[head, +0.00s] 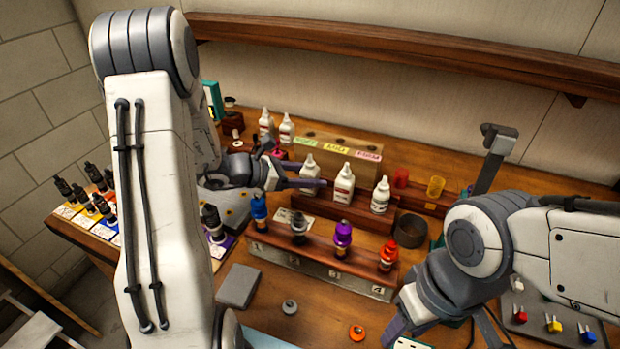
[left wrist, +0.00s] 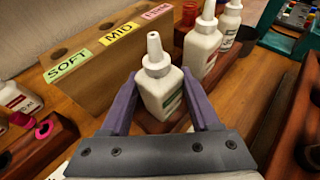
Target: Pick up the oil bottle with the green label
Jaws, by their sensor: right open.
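The white oil bottle with the green label (left wrist: 160,88) stands upright with its nozzle up in the left wrist view. It is the leftmost bottle (head: 308,168) of the front row in the head view. My left gripper (left wrist: 160,85) has its purple fingers on either side of this bottle's body. The fingers look very close to its sides, but I cannot tell whether they press on it. The left gripper (head: 312,184) comes in from the left in the head view. My right gripper (head: 440,335) is open and empty at the lower right, partly cut off by the frame.
Two more white bottles (head: 344,184) (head: 381,195) stand to the right in the same row. A wooden block (head: 325,160) with soft, mid and firm labels stands behind. A numbered rack (head: 320,268) with coloured bottles is in front. A dark round cup (head: 409,229) stands right.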

